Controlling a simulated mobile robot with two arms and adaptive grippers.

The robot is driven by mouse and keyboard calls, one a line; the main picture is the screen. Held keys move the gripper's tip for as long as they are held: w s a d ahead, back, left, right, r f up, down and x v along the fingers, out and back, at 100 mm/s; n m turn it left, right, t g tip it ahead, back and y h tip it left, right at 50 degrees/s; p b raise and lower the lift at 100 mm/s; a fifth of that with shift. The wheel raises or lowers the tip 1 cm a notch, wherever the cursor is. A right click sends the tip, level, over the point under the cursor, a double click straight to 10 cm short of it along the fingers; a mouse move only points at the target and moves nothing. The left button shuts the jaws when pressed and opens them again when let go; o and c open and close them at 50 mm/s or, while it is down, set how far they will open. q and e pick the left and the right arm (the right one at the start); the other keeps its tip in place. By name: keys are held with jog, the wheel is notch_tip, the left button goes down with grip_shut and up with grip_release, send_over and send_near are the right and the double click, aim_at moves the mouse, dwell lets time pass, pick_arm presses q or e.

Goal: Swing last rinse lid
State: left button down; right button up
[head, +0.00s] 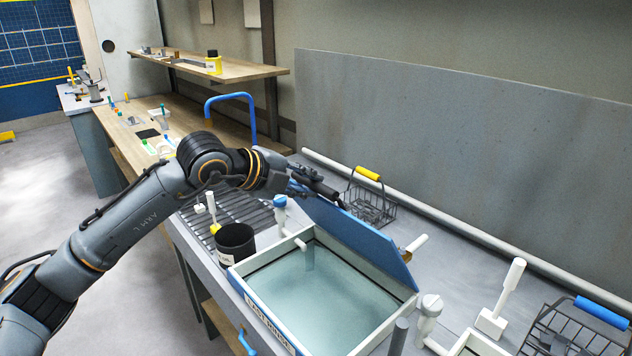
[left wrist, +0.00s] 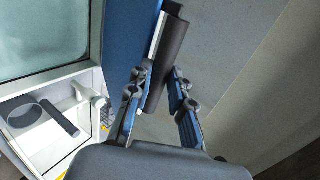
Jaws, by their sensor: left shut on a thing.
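The last rinse tank (head: 268,318) is a pale open box with a lettered blue front, holding clear bluish liquid. Its blue lid (head: 355,238) stands raised and leaning along the far side of the tank, leaving the liquid uncovered. My left gripper (head: 318,188) is at the upper left end of the lid. In the left wrist view, the fingers (left wrist: 158,90) are closed around a dark grey bar handle (left wrist: 172,48) along the edge of the blue lid (left wrist: 119,40). My right gripper shows in neither view.
A black cup (head: 235,242) stands left of the tank, by a slatted drain area. A wire basket with a yellow grip (head: 372,205) sits behind the lid. Another basket with a blue grip (head: 590,318) is at far right. A grey back panel (head: 460,150) rises behind the bench.

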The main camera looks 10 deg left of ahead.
pick_arm(q)
jog(key=shift+s+a+f+b, duration=0.35)
jog(key=shift+s+f, duration=0.3)
jog(key=shift+f, duration=0.2)
jog(key=s+a+f+b, duration=0.3)
jog(key=s+f+b, duration=0.1)
jog(key=b, duration=0.3)
jog(key=shift+s+a+f, duration=0.3)
jog(key=shift+s+f, duration=0.05)
jog(key=shift+f, duration=0.25)
jog(key=shift+r, duration=0.1)
jog(key=s+a+f+b, duration=0.2)
jog(key=f+b, duration=0.4)
jog(key=b, duration=0.3)
jog(key=shift+s+a+f, duration=0.35)
jog(key=shift+s, duration=0.35)
